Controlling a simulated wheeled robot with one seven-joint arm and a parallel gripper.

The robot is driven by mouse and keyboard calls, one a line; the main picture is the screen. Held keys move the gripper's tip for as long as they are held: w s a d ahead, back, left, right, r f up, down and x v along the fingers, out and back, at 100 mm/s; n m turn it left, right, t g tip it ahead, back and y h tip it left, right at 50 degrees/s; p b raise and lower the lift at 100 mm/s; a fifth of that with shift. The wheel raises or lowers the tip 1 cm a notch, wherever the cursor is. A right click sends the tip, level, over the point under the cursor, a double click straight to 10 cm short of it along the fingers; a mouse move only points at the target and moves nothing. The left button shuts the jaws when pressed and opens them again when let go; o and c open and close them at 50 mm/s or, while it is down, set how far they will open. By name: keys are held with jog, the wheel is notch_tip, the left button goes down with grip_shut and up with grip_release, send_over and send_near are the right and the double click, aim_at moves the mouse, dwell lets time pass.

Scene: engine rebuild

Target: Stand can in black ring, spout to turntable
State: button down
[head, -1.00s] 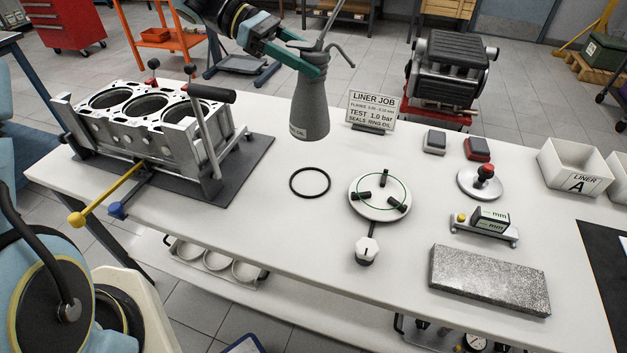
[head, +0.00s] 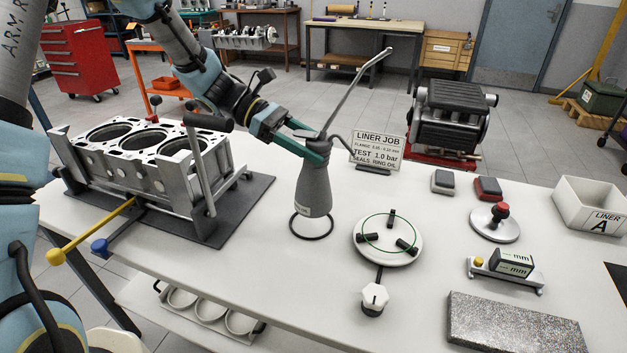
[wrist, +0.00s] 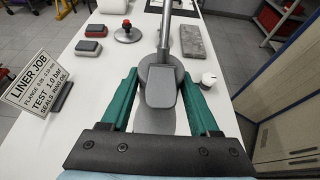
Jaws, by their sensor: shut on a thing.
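My gripper (head: 318,148) is shut on the grey oil can (head: 314,190), around its upper part. The can is upright, and its long thin spout (head: 362,78) rises up and to the right in the head view. The can's base is over the black ring (head: 311,237), hiding the ring's far part; I cannot tell whether it touches the table. The turntable (head: 388,255), a white disc with black jaws and a green ring, is right of the can. In the wrist view the can (wrist: 163,88) is between the green fingers, its spout (wrist: 166,25) pointing away from me.
The engine block (head: 150,155) with its clamp handle stands on a dark mat to the left. The LINER JOB sign (head: 376,147) is behind right of the can. A white knob (head: 374,297) sits in front of the turntable. A granite slab (head: 515,328) lies front right.

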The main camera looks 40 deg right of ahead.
aim_at(313, 170)
jog(key=shift+f+p, duration=0.5)
jog(key=shift+f, duration=2.2)
jog(key=shift+c, duration=0.6)
grip_release()
jog(key=b+v, duration=0.3)
jog(key=v, duration=0.9)
